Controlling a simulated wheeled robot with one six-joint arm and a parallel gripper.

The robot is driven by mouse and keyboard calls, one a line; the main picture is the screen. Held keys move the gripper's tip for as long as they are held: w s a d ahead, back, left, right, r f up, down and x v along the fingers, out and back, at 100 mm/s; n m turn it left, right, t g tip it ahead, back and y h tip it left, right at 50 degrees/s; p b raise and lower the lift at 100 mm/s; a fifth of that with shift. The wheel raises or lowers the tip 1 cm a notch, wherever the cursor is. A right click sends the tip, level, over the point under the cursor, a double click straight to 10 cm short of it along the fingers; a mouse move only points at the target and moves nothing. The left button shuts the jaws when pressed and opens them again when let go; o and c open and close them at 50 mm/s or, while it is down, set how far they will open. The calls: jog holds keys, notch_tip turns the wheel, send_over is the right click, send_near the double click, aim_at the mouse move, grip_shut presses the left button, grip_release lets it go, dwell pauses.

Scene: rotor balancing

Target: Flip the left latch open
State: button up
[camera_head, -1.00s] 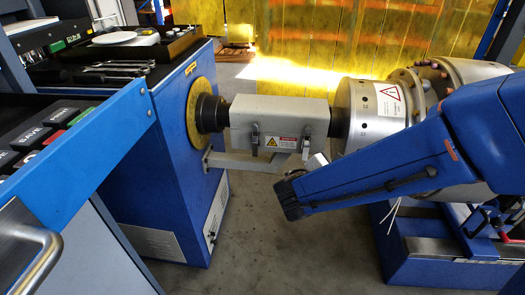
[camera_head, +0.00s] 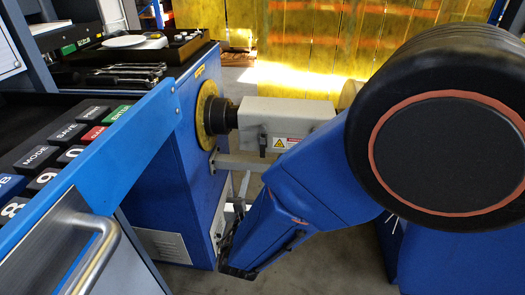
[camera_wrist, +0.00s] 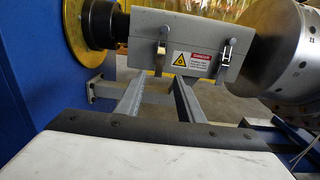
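My gripper (camera_wrist: 158,82) is open and empty. Its two grey fingers point towards the housing from below, apart from the left latch, which is above the gap between them.
A grey bracket bar (camera_wrist: 98,90) runs under the housing from the blue machine stand (camera_head: 165,180). A yellow flange (camera_wrist: 95,22) is at the left, a large metal drum (camera_wrist: 285,55) at the right. A keypad console (camera_head: 70,145) fills the head view's left side.

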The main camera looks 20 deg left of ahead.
aim_at(262, 147)
jog(key=x, duration=1.5)
jog(key=shift+d, duration=0.15)
jog(key=shift+r, duration=0.1)
grip_shut()
